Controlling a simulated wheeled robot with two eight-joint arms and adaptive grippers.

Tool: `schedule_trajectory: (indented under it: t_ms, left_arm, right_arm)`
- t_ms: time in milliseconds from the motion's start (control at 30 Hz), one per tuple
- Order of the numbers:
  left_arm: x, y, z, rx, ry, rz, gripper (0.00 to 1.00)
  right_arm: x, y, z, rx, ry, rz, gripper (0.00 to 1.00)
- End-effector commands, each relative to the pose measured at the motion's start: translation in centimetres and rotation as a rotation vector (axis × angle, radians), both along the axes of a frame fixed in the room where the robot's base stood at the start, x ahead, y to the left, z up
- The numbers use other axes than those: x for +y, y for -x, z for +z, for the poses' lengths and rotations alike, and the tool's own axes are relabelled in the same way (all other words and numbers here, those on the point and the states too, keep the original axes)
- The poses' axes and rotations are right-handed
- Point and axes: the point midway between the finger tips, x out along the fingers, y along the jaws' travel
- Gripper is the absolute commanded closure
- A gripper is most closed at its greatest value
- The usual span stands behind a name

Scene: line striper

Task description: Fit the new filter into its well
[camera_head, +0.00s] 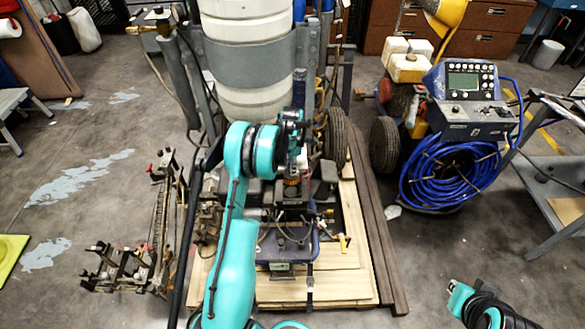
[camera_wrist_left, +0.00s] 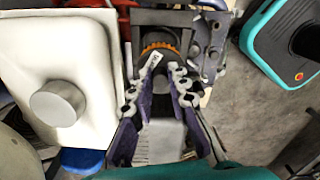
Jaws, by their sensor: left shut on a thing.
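My left gripper (camera_head: 291,165) is over the middle of the line striper, its arm reaching up from the bottom. In the left wrist view, its purple-padded fingers (camera_wrist_left: 166,70) are shut on a dark round part with an orange toothed rim, which I take to be the filter (camera_wrist_left: 160,49). Its orange band also shows in the head view (camera_head: 291,181), upright just below the gripper. I cannot make out the well, or whether the filter touches anything below. My right gripper (camera_head: 485,309) is at the bottom right, away from the machine; its jaws are unclear.
A large white tank (camera_head: 250,60) stands behind the gripper. A white container with a round cap (camera_wrist_left: 58,103) is close on the left in the wrist view. Wooden boards (camera_head: 335,285) lie under the machine; floor between is open.

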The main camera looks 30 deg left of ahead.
Motion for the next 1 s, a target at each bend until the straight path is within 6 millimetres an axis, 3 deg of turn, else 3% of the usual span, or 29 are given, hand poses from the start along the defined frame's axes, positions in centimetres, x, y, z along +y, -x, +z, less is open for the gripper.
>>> schedule_trajectory:
  t_ms: [533,1000]
  left_arm:
    - [-0.1,0.0,-4.8,0.000,0.000,-0.004,1.00]
    - [-0.1,0.0,-5.3,0.000,0.000,-0.004,1.00]
  right_arm:
    - [0.0,0.0,-2.6,0.000,0.000,0.000,1.00]
    - [0.0,0.0,-2.8,0.000,0.000,0.000,1.00]
